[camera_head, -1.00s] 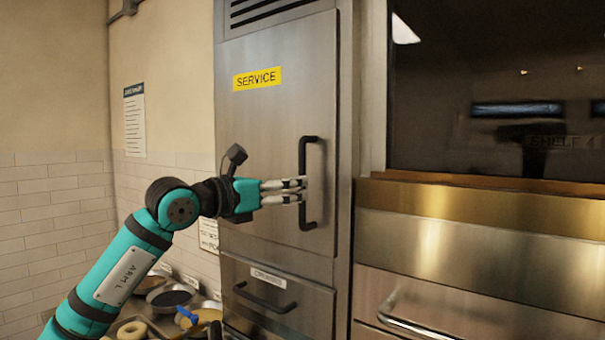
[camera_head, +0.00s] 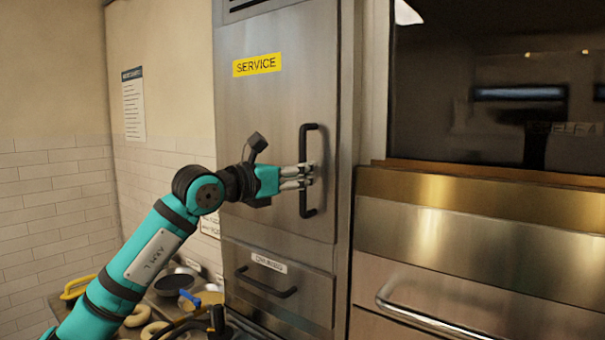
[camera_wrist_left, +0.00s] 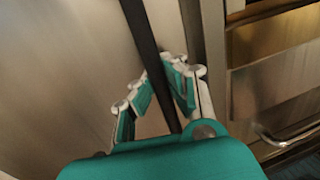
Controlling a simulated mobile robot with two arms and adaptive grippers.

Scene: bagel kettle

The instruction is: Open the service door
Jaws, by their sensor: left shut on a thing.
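The service door (camera_head: 260,130) is a tall steel panel with a yellow SERVICE label (camera_head: 257,65). It looks closed, flush with its frame. Its black vertical bar handle (camera_head: 308,140) is on the door's right side. My left gripper (camera_head: 300,177) is at the handle's middle, shut on it. In the left wrist view the dark handle (camera_wrist_left: 143,40) runs down between the fingers (camera_wrist_left: 160,95) of my left gripper. The teal gripper body hides the handle's lower part there. My right gripper is not in view.
Below the door is a drawer with a black handle (camera_head: 266,283). Bowls (camera_head: 174,283) and bagels (camera_head: 139,315) are on a counter at lower left. A steel oven front with a bar handle (camera_head: 430,318) stands to the right.

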